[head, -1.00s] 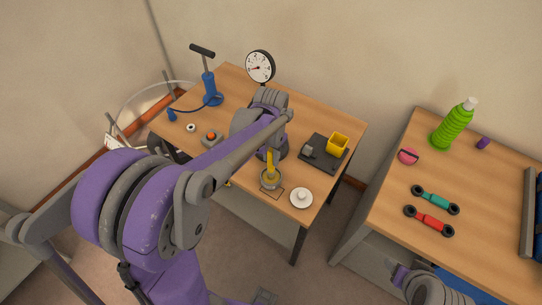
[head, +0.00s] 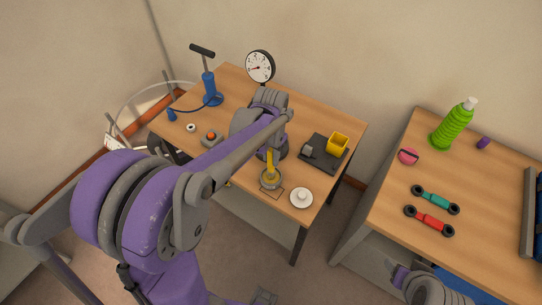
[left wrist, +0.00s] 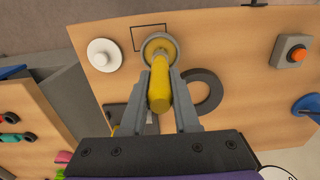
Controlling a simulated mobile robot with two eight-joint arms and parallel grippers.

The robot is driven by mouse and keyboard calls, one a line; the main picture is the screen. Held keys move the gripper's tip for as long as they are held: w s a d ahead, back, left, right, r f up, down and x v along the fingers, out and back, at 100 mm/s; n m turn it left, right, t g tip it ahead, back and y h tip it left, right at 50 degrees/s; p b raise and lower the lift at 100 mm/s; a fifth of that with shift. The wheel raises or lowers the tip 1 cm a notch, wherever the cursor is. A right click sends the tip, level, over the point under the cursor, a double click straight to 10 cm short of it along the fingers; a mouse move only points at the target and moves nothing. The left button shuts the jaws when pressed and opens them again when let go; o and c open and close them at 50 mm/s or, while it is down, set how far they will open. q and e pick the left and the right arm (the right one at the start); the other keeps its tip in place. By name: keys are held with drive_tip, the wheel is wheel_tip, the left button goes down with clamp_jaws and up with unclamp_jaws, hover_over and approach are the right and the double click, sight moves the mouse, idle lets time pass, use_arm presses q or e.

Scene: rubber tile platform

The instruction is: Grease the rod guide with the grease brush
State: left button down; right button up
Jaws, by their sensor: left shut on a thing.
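My left gripper (left wrist: 159,82) is shut on the yellow handle of the grease brush (left wrist: 160,96). In the head view the brush (head: 270,160) points down into a small round grey cup with yellow inside (head: 271,180). The cup also shows in the left wrist view (left wrist: 172,42), with the brush's lower end hidden inside it. A flat dark grey ring (left wrist: 216,94), possibly the rod guide, lies beside my left fingers in the wrist view; my arm hides it in the head view.
A white knobbed disc (head: 301,198) lies near the cup. A blue pump (head: 209,88), an orange button box (head: 210,138) and a dial gauge (head: 260,66) are at left and back.

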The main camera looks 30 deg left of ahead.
use_arm(q)
drive_tip(key=shift+w+r+p, duration=0.1)
drive_tip(key=shift+r+p, duration=1.5)
drive_tip(key=shift+r, duration=1.9)
use_arm(e)
drive_tip(key=r, duration=0.1)
drive_tip(key=w+r, duration=0.1)
drive_tip(key=r, duration=0.1)
drive_tip(key=w+r, duration=0.1)
drive_tip(key=shift+w+r, duration=0.15)
drive_tip(key=shift+r, duration=0.2)
